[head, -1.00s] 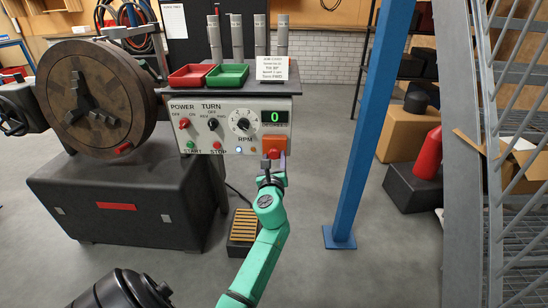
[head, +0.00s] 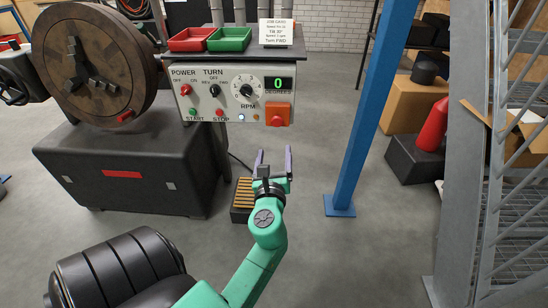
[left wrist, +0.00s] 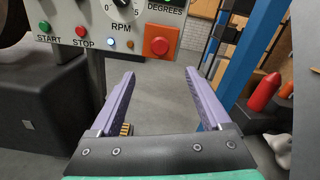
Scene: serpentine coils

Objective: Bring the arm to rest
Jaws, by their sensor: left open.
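My left gripper (head: 273,162) is open and empty in the middle of the head view, at the end of my green arm. Its two purple fingers also show apart in the left wrist view (left wrist: 158,100). It is below and in front of the control panel (head: 236,96), apart from it, with floor visible between the fingers. The panel has a red push button on an orange block (head: 279,114), power and turn switches, an RPM dial and a green display reading 0. My right gripper is not in either view.
A machine with a round chuck (head: 90,62) stands at left on a dark base (head: 125,170). A blue post (head: 368,110) and a metal stair frame stand at right. A black pedal with yellow slats (head: 242,198) lies on the floor below the panel. Floor between is clear.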

